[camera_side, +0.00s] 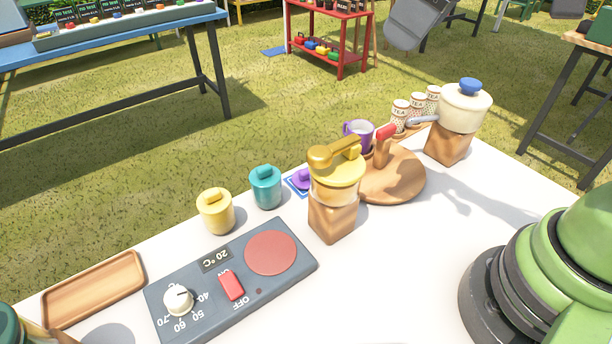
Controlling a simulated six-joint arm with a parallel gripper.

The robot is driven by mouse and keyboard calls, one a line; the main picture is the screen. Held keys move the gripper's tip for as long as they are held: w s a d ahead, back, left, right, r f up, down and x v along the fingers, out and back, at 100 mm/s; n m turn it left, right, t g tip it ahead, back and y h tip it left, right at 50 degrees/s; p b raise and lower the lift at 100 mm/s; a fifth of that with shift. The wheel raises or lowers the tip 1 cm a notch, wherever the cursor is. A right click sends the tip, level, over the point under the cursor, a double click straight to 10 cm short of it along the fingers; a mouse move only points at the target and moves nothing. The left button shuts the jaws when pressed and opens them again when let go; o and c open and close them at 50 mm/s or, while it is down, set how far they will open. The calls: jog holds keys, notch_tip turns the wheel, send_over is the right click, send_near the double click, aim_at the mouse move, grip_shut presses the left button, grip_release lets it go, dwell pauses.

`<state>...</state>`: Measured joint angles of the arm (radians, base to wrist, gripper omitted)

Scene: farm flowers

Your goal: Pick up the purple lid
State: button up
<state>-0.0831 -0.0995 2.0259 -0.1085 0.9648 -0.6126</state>
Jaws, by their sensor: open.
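The purple lid (302,180) lies on a small blue-and-white mat (292,183) near the far edge of the white table. A glass jar with a yellow lid (337,172) on a wooden block stands just right of it and hides part of the mat. A purple mug (358,134) stands farther back, behind that jar. My gripper is not in view; only my green arm base shows at the right.
Teal (265,187) and yellow (215,211) canisters stand left of the lid.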

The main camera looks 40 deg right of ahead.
jog(key=w+a+f+n+g, duration=0.1)
jog(key=w+f+n, duration=0.3)
jog(key=w, duration=0.2)
jog(key=n+g+h, duration=0.2)
jog(key=n+g, duration=0.1)
jog(key=n, duration=0.7)
send_over(306, 171)
jog(key=f, duration=2.1)
jog(key=shift+s, duration=0.25)
jog(key=f, duration=0.5)
jog(key=shift+w+f, duration=0.3)
jog(key=shift+f, duration=0.05)
jog(key=c, duration=1)
